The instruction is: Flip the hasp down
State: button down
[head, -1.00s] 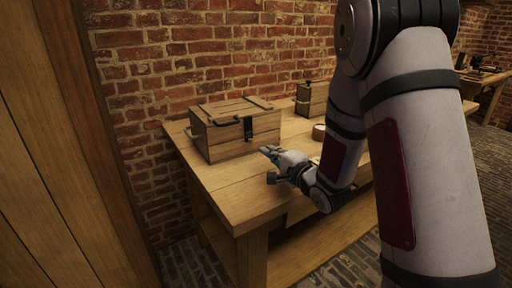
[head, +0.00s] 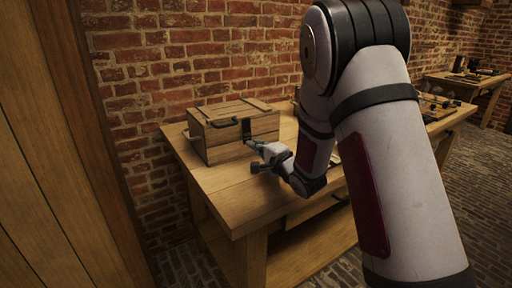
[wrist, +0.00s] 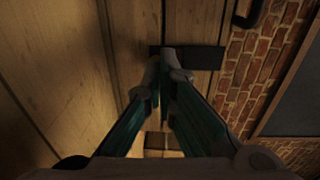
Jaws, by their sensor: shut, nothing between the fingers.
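The wooden crate (head: 222,143) stands at the left end of the workbench with its lid down. The dark hasp (head: 246,128) shows on its front near the top edge. In the wrist view the hasp (wrist: 207,58) is a dark flat bar across the wood near the crate's edge, partly behind my fingertips. My gripper (head: 252,145) is at the crate's front, just below the hasp in the head view. In the wrist view my gripper's (wrist: 172,64) fingertips are together and overlap one end of the hasp. I cannot tell whether they touch it.
The workbench (head: 230,190) has clear wood in front of the crate. A brick wall (head: 190,60) stands close behind. My arm hides the bench's middle. A second table (head: 478,80) with small items is at the far right.

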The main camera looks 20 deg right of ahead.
jog(key=shift+w+f+t+b, duration=0.4)
jog(key=shift+w+b, duration=0.1)
jog(key=shift+b, duration=0.6)
jog(key=shift+w+a+b, duration=0.15)
jog(key=shift+w+b, duration=0.05)
jog(key=shift+b, duration=0.3)
jog(key=shift+r, duration=0.1)
